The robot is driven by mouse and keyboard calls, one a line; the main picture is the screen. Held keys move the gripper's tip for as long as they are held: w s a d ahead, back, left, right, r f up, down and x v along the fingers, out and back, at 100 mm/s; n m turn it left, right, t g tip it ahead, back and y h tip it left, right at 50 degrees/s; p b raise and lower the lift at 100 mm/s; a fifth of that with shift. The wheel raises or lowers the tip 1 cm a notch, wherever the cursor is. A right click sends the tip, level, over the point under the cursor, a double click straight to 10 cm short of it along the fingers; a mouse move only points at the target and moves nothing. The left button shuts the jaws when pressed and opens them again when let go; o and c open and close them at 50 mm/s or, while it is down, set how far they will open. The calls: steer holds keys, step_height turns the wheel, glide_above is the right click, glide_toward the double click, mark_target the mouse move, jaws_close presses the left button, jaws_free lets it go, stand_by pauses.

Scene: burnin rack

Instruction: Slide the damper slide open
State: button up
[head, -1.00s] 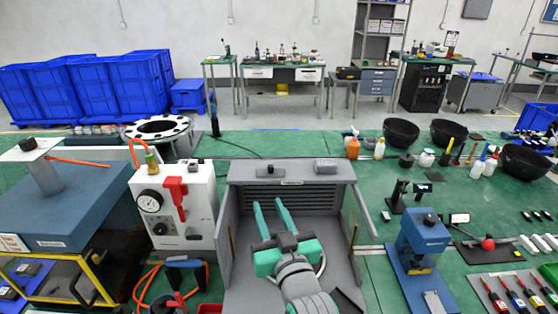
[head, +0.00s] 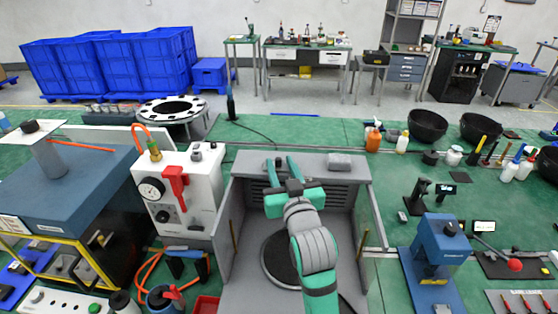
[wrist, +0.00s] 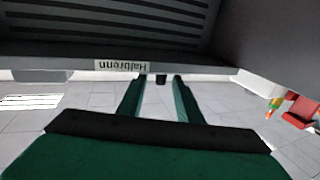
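The grey chamber (head: 226,225) stands in the middle of the head view, its front open. On its top, at the left, is a small dark knob (head: 279,161), which seems to belong to the damper slide; the slide plate is hard to make out. My gripper (head: 281,168) is at the top front edge, its two green fingers pointing toward the knob. In the wrist view the fingers are apart, and the dark knob (wrist: 161,79) shows between their tips with gaps on both sides. Nothing is held. I cannot tell whether the fingertips reach around it.
A grey block (head: 340,161) sits on the chamber top to the right of the knob. A white gauge box with a red lever (head: 174,187) stands close on the left. A blue press (head: 437,250) stands to the right. The chamber top's label (wrist: 122,66) shows upside down in the wrist view.

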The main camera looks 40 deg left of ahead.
steer(key=shift+x, duration=1.3)
steer(key=shift+c, duration=0.3)
jaws_close()
